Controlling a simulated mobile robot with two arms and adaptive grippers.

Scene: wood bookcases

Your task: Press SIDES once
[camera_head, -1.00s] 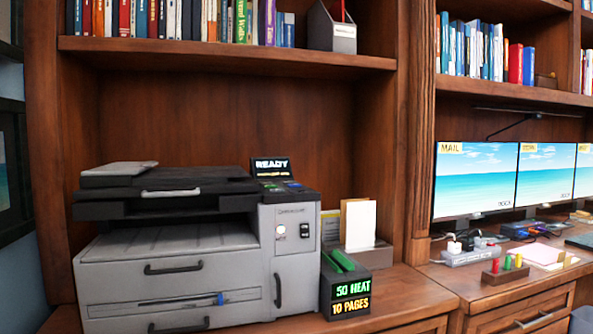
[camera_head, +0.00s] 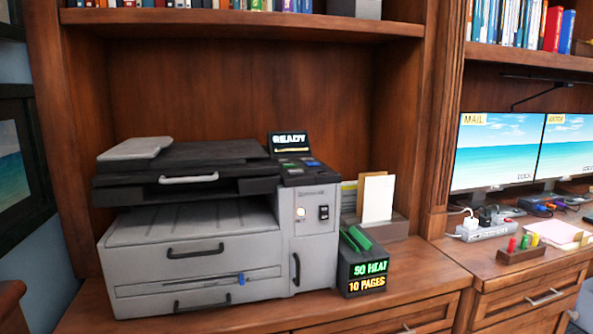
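A grey and black printer (camera_head: 190,238) stands on the wooden desk at the left in the head view. Its control panel (camera_head: 298,170) is at the top right of the body, with a small raised screen (camera_head: 289,142) reading READY. A few small coloured keys show on the panel, but their labels are too small to read, so I cannot tell which is SIDES. A lit round button (camera_head: 301,212) and a black rocker switch (camera_head: 323,212) are on the front below. Neither of my grippers is in view.
A dark box (camera_head: 362,270) reading 50 HEAT and 10 PAGES stands close to the printer's right. Behind it is a holder with papers (camera_head: 376,199). A power strip (camera_head: 482,232), monitors (camera_head: 497,150) and a marker stand (camera_head: 521,254) are at the right. A shelf (camera_head: 250,24) hangs above.

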